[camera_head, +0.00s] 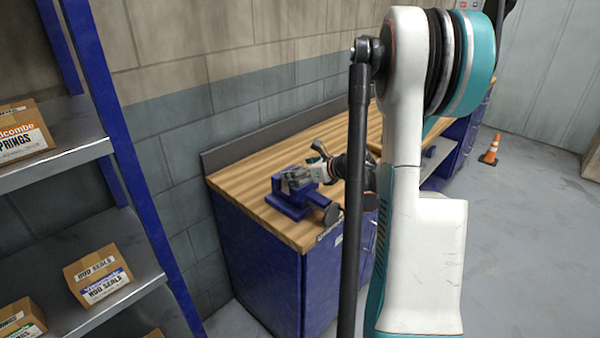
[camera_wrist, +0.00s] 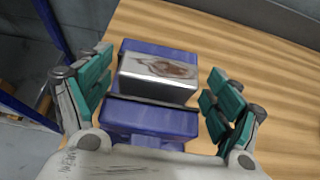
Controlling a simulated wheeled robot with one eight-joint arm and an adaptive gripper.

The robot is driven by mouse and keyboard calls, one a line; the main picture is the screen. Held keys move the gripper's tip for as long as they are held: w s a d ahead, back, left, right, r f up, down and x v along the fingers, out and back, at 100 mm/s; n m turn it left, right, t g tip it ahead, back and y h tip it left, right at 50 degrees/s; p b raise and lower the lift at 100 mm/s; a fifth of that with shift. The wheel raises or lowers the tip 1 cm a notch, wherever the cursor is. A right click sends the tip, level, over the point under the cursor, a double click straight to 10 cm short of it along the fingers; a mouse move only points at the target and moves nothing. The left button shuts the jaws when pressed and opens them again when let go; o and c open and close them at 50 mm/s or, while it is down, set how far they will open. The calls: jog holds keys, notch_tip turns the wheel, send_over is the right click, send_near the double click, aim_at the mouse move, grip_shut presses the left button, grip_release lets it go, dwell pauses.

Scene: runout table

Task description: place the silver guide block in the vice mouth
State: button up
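The silver guide block (camera_wrist: 158,80), with a brownish patch on its top, sits at the mouth of the blue vice (camera_wrist: 150,118) in the wrist view. Blue jaws show behind and in front of it, and its upper part stands above them. A dark gap shows along its front edge. How deep it sits is hidden. My gripper (camera_wrist: 160,76) is open around the block, with clear space between each teal finger pad and its sides. In the head view my gripper (camera_head: 305,177) is over the vice (camera_head: 290,207); the block is too small to tell apart there.
The vice stands near the front edge of a wooden bench top (camera_head: 245,178) on blue cabinets (camera_head: 260,255). A wall is behind the bench. A blue-posted shelf (camera_head: 60,150) with cardboard boxes (camera_head: 97,275) stands at the left. An orange cone (camera_head: 489,150) is on the floor at the right.

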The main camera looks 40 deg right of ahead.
dwell(0.4)
jog(key=shift+s+r, duration=0.1)
jog(key=shift+r, duration=0.15)
jog(key=p+v, duration=0.2)
jog(key=v, duration=0.9)
jog(key=shift+s+p, duration=0.35)
jog(key=shift+d+r, duration=0.1)
jog(key=shift+d, duration=0.05)
